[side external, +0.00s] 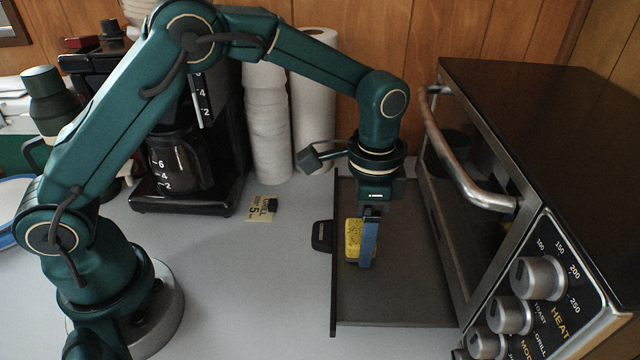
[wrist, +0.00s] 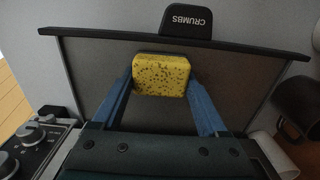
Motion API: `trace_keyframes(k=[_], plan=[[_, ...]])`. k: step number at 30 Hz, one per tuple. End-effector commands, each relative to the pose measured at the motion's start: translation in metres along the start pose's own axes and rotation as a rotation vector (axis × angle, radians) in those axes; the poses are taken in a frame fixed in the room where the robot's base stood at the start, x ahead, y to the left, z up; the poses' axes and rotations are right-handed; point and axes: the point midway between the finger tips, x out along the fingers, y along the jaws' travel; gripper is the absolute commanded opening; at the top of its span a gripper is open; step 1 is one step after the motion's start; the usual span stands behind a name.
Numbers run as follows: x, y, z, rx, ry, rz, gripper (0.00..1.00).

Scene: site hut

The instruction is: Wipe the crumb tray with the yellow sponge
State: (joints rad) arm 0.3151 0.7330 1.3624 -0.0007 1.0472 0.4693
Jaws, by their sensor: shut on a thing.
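The yellow sponge (side external: 352,240) is held between the blue fingers of my gripper (side external: 368,250), low over the crumb tray (side external: 400,300). Whether the sponge touches the tray surface I cannot tell. In the wrist view the speckled sponge (wrist: 161,75) sits between the two fingertips of my gripper (wrist: 160,82), near the tray's handle end. The dark flat tray (wrist: 240,78) is pulled out from under the toaster oven, and its black handle (wrist: 188,20) reads "CRUMBS".
The toaster oven (side external: 540,110) stands on the right, with its bar handle (side external: 465,175) and knobs facing the tray. A coffee maker (side external: 185,160), stacked cups (side external: 268,130) and a paper roll (side external: 314,100) stand behind. A small card (side external: 262,208) lies on the counter. The front counter is clear.

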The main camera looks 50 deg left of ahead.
Motion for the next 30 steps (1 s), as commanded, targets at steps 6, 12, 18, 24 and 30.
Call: trace_keyframes(k=[6,12,18,24,30], plan=[[0.001,-0.021,0.001,-0.003,-0.001,-0.001,0.16],[0.001,-0.039,0.000,-0.002,0.000,-0.001,0.16],[0.001,-0.058,0.000,-0.002,0.000,-0.001,0.16],[0.001,-0.074,0.000,-0.001,0.000,-0.001,0.16],[0.001,-0.089,0.000,-0.001,0.000,-0.001,0.16]])
